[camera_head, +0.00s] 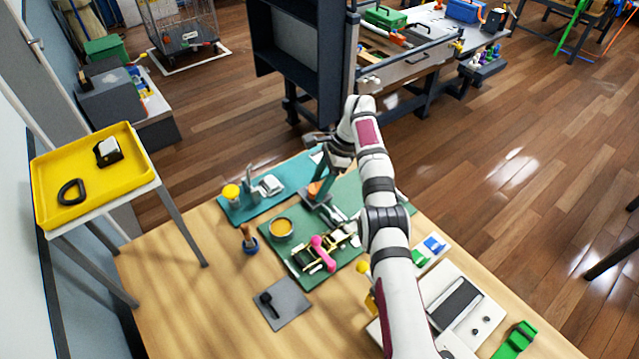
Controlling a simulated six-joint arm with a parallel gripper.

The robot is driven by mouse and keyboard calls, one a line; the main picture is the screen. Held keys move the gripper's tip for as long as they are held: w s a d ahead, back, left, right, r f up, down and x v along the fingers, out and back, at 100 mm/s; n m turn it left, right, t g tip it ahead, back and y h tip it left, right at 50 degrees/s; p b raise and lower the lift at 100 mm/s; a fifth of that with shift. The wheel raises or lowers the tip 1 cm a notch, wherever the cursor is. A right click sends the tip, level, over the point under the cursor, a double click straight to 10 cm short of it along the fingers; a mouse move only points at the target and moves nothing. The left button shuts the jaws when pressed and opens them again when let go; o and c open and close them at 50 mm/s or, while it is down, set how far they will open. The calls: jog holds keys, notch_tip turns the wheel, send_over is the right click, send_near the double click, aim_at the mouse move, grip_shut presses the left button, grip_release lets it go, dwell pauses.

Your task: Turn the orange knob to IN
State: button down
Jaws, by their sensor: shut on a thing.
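The orange knob (315,188) shows as a small orange patch near the back of the workbench, between the teal mat and the green mat. My arm reaches over the bench from the lower right, and my gripper (321,184) points down at the knob. The gripper is shut on the knob. My wrist and fingers cover much of the knob. Its pointer and any IN mark are too small or hidden to read.
A green mat (297,262) holds an orange-topped round pot (281,228) and a pink-handled tool (322,251). A teal mat (240,211) bears a yellow-topped item and metal fittings. A yellow tray (95,205) stands at left.

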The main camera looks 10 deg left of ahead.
jog(key=shift+s, duration=0.1)
dwell(0.3)
jog(key=shift+c, duration=1.4)
grip_release()
jog(key=shift+r, duration=0.1)
notch_tip(320, 180, up, 4)
jog(key=shift+d+r, duration=0.15)
jog(key=shift+r, duration=0.1)
jog(key=s+d+r, duration=0.2)
jog(key=d+r, duration=0.4)
jog(key=d, duration=0.5)
jog(key=shift+s+r, duration=0.2)
jog(key=shift+s, duration=0.1)
